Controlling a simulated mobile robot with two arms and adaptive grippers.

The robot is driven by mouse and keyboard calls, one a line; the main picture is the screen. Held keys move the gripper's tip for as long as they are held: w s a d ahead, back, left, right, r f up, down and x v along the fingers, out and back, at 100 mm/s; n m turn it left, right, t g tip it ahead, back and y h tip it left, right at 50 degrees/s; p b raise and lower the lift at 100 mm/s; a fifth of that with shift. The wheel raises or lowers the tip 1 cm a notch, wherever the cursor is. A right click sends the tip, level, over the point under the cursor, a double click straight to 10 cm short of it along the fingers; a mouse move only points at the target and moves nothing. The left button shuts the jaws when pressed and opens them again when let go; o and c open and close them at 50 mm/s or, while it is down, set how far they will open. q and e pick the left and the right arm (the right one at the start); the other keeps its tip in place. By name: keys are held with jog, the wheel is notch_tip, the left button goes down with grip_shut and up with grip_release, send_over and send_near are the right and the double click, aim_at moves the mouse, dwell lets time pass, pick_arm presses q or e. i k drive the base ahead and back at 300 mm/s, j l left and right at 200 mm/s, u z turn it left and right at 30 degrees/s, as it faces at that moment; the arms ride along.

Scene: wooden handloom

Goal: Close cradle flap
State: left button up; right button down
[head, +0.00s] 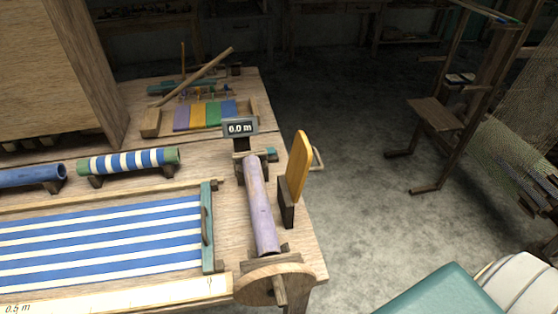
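An orange flap (299,166) stands upright, tilted a little, on a dark bracket (286,207) at the right edge of the table. It is open, to the right of the cradle. A pale purple roller (261,205) lies in the cradle, between a small stand at the far end and a round wooden disc (274,283) with a crank bar at the near end. A small display (240,128) reading 0.0 m stands at the roller's far end. Neither gripper is in view.
Blue-and-white striped cloth (100,240) lies left of the roller, with a teal end bar (207,228). A striped roll (135,160) and a blue roll (30,176) lie behind it. A rack of coloured pieces (205,115) is farther back.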

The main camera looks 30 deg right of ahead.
aim_at(298, 167)
jog(key=l+u, duration=0.15)
jog(key=l, duration=0.35)
jog(key=k+l+u, duration=0.1)
jog(key=l, duration=0.4)
jog(key=k+l+u, duration=0.15)
jog(key=l, duration=0.35)
jog(key=l+u, duration=0.1)
jog(key=l, duration=0.4)
jog(key=k, duration=0.05)
